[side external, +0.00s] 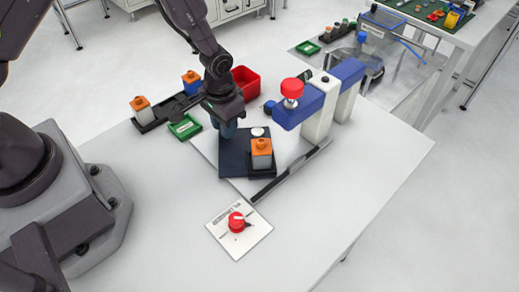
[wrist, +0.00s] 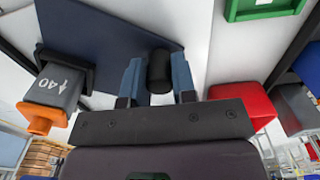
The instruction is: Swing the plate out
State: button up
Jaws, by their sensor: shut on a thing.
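The dark blue plate (side external: 233,163) lies on the table beneath my gripper, and it fills the upper middle of the wrist view (wrist: 110,30). A black round knob (wrist: 159,66) stands at its edge. My gripper (side external: 228,131) points down over the plate's far left part, its blue fingers shut on the knob; in the side view they mostly hide it. A grey block with an orange top (side external: 261,150) sits in a black holder on the plate's right part.
A blue-and-white press-like fixture (side external: 318,115) with a red knob (side external: 291,88) stands right of the plate. A red bin (side external: 245,82), a green tray (side external: 185,127) and a black rack (side external: 160,115) lie behind. The table's right front is clear.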

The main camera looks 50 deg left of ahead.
jog(key=shift+w+a, duration=0.25)
jog(key=shift+a, duration=0.15)
jog(key=shift+w+a, duration=0.65)
jog(key=shift+w, duration=0.2)
jog(key=shift+w+a, duration=0.35)
jog(key=shift+w, duration=0.55)
